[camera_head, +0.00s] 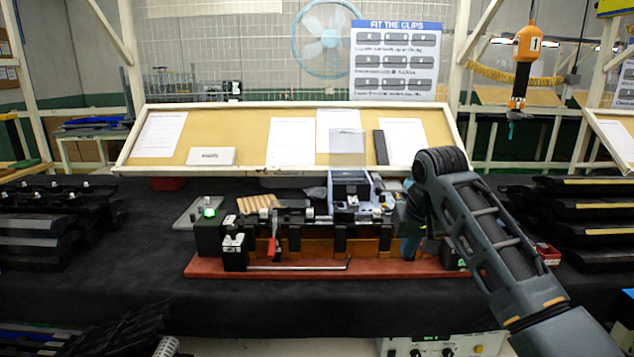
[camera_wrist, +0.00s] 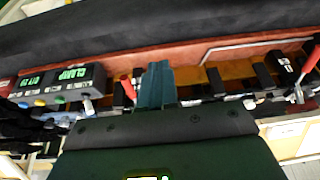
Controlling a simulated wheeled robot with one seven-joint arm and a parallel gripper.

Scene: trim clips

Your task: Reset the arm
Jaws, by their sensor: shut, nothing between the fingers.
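My gripper shows in the wrist view (camera_wrist: 157,85) as dark teal fingers closed together, with nothing between them. They hang over the fixture (camera_wrist: 190,62), which has a red base and orange and black blocks. In the head view my arm comes in from the lower right and bends down at the right part of the fixture (camera_head: 300,268). The gripper there is partly hidden by the arm, so its fingers are unclear. A black box marked CLAMP with lit green text (camera_wrist: 62,85) is left of the fingers in the wrist view.
A black box with a green lamp (camera_head: 209,226) stands at the fixture's left end. Stacks of dark trim parts (camera_head: 45,225) lie at left and more (camera_head: 590,225) at right. A sloped board with papers (camera_head: 255,140) stands behind. The black table front (camera_head: 250,305) is clear.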

